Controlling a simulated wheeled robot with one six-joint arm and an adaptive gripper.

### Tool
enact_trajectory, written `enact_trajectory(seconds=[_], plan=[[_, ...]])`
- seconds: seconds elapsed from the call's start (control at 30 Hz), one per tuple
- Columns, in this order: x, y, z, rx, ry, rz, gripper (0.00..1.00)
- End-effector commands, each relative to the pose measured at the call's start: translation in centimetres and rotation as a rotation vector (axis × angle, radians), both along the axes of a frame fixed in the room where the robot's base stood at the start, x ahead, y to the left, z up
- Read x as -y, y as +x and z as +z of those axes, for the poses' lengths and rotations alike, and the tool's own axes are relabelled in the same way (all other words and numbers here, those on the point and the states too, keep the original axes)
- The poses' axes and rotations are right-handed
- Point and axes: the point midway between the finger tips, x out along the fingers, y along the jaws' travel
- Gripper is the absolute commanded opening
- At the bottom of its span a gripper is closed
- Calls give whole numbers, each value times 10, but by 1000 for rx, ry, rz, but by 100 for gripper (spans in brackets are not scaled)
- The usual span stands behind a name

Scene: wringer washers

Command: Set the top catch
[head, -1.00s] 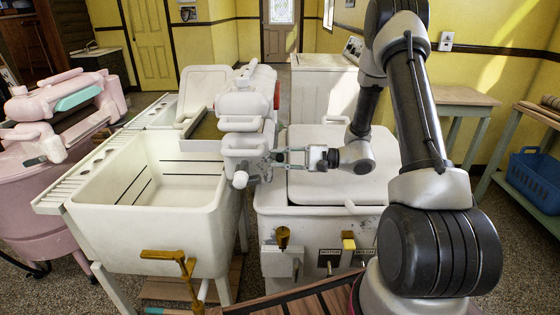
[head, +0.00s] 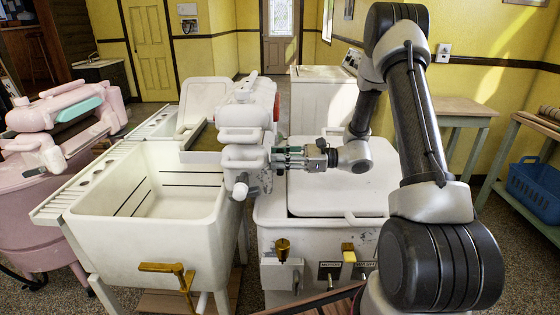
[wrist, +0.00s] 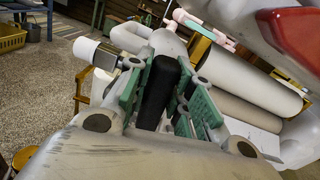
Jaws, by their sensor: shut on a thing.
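The wringer head (head: 243,125) is white and stands between the white tub and the washer lid. My gripper (head: 285,157) reaches its right side from the right in the head view. In the wrist view my gripper's green-padded fingers (wrist: 165,100) are closed about a black upright bar (wrist: 160,88), which looks like the catch lever. The wringer's pale rollers (wrist: 255,88) lie just beyond. A red part (wrist: 292,38) shows at the upper right of the wrist view. The bar's lower end is hidden behind the fingers and pale casing.
The white tub (head: 150,232) stands to the left with a brass tap handle (head: 168,267) in front. The washer lid (head: 335,192) lies below my gripper. A pink washer (head: 50,190) is at far left. A blue basket (head: 535,188) sits on a right-hand shelf.

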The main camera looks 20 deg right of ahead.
Motion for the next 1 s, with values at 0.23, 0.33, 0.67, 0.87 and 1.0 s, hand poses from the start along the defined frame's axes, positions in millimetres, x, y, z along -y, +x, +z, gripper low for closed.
enact_trajectory(seconds=[0.23,0.33,0.67,0.87,1.0], plan=[[2,5,0,-108,34,0,0],[2,6,0,-132,43,0,0],[2,7,0,-157,51,0,0],[2,7,0,-157,51,-1,0],[2,7,0,-155,51,-1,44]])
